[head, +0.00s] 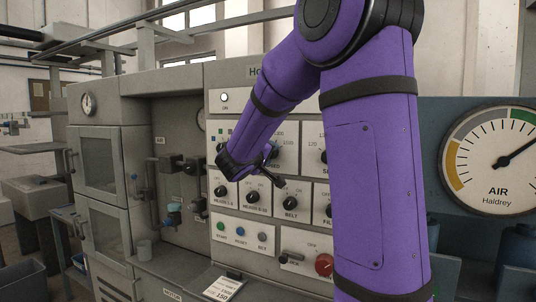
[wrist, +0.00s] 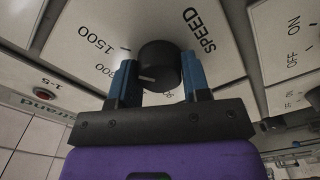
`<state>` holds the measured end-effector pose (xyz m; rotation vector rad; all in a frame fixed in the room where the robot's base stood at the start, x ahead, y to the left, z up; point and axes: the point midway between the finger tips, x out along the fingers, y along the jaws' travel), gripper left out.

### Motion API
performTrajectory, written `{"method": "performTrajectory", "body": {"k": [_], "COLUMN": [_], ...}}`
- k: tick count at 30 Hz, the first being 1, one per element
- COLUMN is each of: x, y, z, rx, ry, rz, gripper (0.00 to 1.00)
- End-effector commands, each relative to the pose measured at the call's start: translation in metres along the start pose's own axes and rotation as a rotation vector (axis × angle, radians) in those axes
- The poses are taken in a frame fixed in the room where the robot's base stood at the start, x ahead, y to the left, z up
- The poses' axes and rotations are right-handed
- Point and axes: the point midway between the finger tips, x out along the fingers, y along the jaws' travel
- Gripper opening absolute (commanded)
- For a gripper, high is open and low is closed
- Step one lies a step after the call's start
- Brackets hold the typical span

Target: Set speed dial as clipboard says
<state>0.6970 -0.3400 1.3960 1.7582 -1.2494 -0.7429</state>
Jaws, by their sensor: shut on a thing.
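The speed dial (wrist: 160,58) is a round black knob on a pale plate marked SPEED in the wrist view. A short white pointer line shows on its side, toward the lower left. The number 1500 is printed left of it; other numbers are partly hidden by my fingers. My gripper (wrist: 158,76) is shut on the dial, one blue finger on each side.
The control panel (head: 245,228) has several other close-set knobs, such as the belt knob (head: 290,203), and push buttons below. A red knob (head: 324,265) sits low right. An air gauge (head: 495,160) stands at the right.

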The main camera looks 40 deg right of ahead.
Motion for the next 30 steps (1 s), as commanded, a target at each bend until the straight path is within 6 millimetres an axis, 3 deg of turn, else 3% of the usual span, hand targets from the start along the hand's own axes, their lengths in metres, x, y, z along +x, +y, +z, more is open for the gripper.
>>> {"method": "performTrajectory", "body": {"k": [18,19,22,30], "x": [-0.0004,-0.0004,-0.0003,-0.0008], "y": [-0.0011,-0.0011,-0.0010,-0.0004], "z": [0.0007,0.0007,0.0006,0.0003], "rx": [0.041,0.041,0.041,0.041], "ry": [-0.001,-0.001,-0.001,0.000], "rz": [-0.002,-0.002,-0.002,-0.001], "gripper": [0.20,0.48,0.69,0.69]}}
